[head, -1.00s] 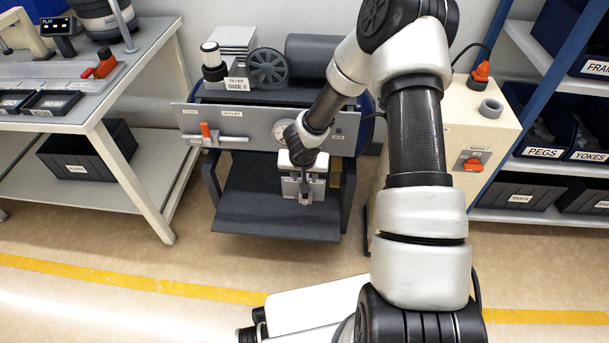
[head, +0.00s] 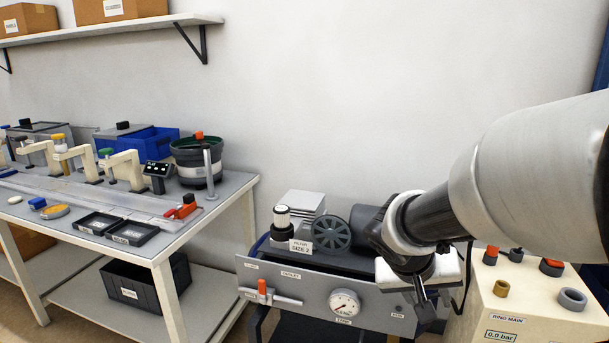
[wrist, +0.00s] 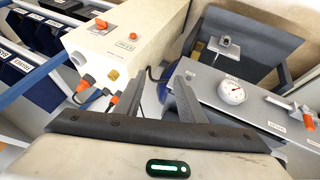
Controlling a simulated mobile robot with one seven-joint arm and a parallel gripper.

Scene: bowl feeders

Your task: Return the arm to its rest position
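My arm reaches in from the right in the head view, and my gripper (head: 424,302) points down in front of the machine with the gauge panel (head: 280,293). In the wrist view my gripper (wrist: 158,82) shows two fingers standing apart with nothing between them. Past the fingers are the cream box (wrist: 125,40) on the left and the gauge panel on the right. My gripper overlaps the right part of the panel in the head view; I cannot tell how far in front of it.
A bench (head: 213,213) with bowl feeder (head: 197,163) and trays (head: 118,229) stands left. The cream box with fittings (head: 520,310) stands close at right. A wall shelf (head: 110,30) is at upper left. The wall space above the machine is clear.

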